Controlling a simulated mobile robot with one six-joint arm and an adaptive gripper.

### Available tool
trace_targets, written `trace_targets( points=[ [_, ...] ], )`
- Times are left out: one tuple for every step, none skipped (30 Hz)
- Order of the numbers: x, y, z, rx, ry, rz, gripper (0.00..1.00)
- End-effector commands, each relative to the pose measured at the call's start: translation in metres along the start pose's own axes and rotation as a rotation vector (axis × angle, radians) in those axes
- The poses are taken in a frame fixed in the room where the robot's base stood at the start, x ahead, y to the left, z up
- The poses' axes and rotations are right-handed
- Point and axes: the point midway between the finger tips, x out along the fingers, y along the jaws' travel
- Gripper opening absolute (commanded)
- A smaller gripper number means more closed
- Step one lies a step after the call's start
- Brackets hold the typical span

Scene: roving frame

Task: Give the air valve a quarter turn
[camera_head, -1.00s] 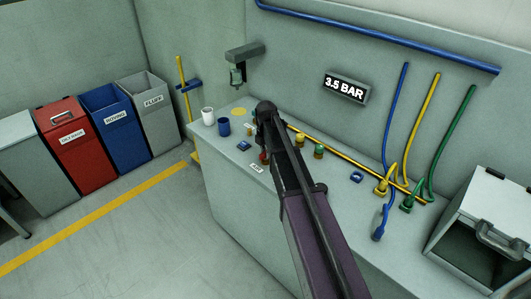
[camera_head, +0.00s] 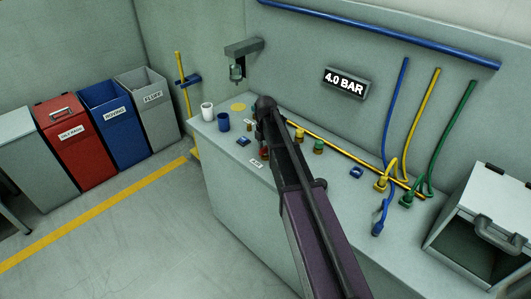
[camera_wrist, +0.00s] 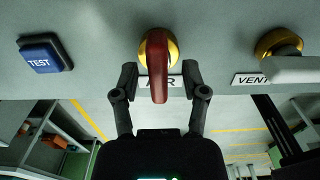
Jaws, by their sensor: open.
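The air valve (camera_wrist: 158,68) shows in the wrist view as a red lever on a round brass body. The lever points straight down the picture, across the middle of its "AIR" label. In the head view a bit of the red valve (camera_head: 264,152) shows beside my arm, which hides the rest. My gripper (camera_wrist: 159,76) is open. Its fingers stand on either side of the red lever, with a visible gap on both sides. The head view does not show the fingers clearly. The display (camera_head: 345,83) on the wall reads 4.0 BAR.
A blue TEST button (camera_wrist: 45,53) lies left of the valve. The VENT valve (camera_wrist: 279,45), brass with a grey lever pointing right, is on the right. In the head view, cups, a yellow pipe (camera_head: 330,144), hoses and an open white box (camera_head: 485,215) share the bench.

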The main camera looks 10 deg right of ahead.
Motion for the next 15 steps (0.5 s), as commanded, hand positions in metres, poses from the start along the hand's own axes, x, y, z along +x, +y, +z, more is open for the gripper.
trace_targets(
  points=[
    [-0.0001,0.0001,0.0003,0.002,0.000,0.000,0.57],
    [-0.0001,0.0002,0.0003,0.003,-0.001,0.000,0.57],
    [-0.0001,0.0003,0.0005,0.006,-0.001,0.000,0.57],
    [-0.0001,0.0003,0.0005,0.010,-0.001,0.001,0.57],
    [-0.0001,0.0003,0.0005,0.015,-0.001,0.001,0.57],
    [-0.0001,0.0004,0.0006,0.022,-0.001,0.001,0.57],
    [-0.0001,0.0004,0.0006,0.029,-0.001,0.001,0.57],
    [-0.0001,0.0004,0.0006,0.036,-0.001,0.001,0.57],
    [-0.0001,0.0004,0.0006,0.050,-0.001,0.001,0.57],
    [-0.0001,0.0005,0.0007,0.061,-0.001,0.001,0.57],
    [-0.0001,0.0004,0.0007,0.072,-0.001,0.001,0.57],
    [-0.0001,0.0005,0.0007,0.091,-0.001,0.001,0.57],
    [-0.0001,0.0005,0.0007,0.105,-0.001,0.001,0.57],
    [-0.0001,0.0006,0.0007,0.122,-0.001,0.001,0.57],
    [-0.0001,0.0005,0.0007,0.144,-0.001,0.001,0.57]
  ],
)
